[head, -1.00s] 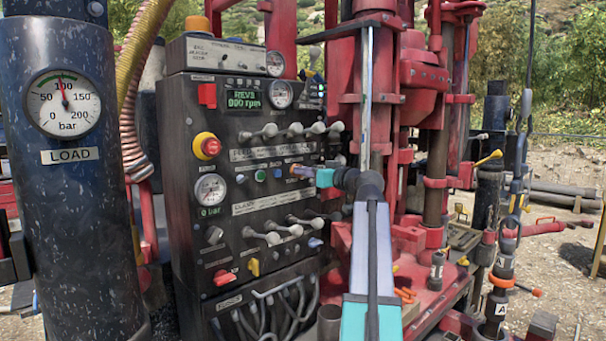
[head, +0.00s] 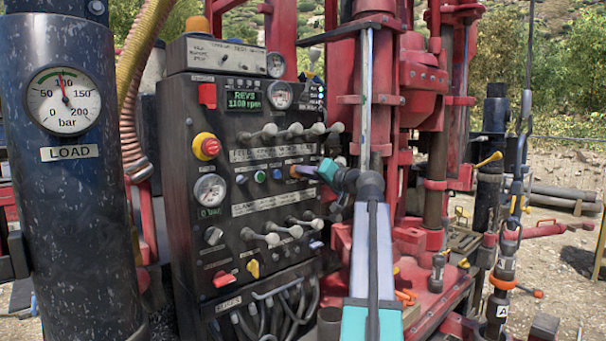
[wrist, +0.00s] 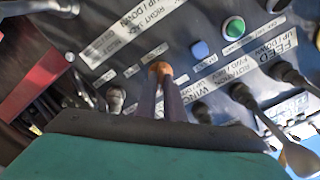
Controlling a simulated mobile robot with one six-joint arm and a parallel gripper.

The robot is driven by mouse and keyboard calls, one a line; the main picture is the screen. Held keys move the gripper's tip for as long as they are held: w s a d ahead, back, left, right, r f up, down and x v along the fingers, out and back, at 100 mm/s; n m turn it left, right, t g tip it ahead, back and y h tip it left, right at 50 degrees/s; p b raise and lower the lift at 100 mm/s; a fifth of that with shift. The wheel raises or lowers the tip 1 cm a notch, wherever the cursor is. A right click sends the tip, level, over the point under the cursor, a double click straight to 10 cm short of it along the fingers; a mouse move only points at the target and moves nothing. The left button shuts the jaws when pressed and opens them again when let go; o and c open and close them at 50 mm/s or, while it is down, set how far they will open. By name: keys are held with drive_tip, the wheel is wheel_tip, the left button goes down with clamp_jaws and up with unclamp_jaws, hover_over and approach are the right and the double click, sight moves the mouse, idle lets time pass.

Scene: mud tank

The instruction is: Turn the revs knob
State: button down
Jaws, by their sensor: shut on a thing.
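The revs knob (wrist: 160,68) is small and orange-tipped on the dark control panel, and in the wrist view it sits between my fingertips.
Levers (head: 295,130) stand in a row above the knob, with more levers (head: 283,232) below. A red stop button (head: 207,147) on a yellow base, a green button (wrist: 233,28) and a blue button (wrist: 200,50) are nearby. Red rig columns (head: 362,100) stand to the right.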

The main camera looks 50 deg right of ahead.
drive_tip(key=shift+r+m, duration=0.25)
drive_tip(key=shift+m, duration=0.05)
drive_tip(key=c, duration=1.9)
unclamp_jaws()
drive_tip(key=shift+w+f, duration=0.1)
drive_tip(key=shift+w, duration=0.05)
drive_tip(key=shift+o, duration=0.2)
drive_tip(key=shift+f, duration=0.1)
drive_tip(key=s+a+b, duration=0.1)
drive_tip(key=s+b, duration=0.2)
drive_tip(key=s, duration=1.1)
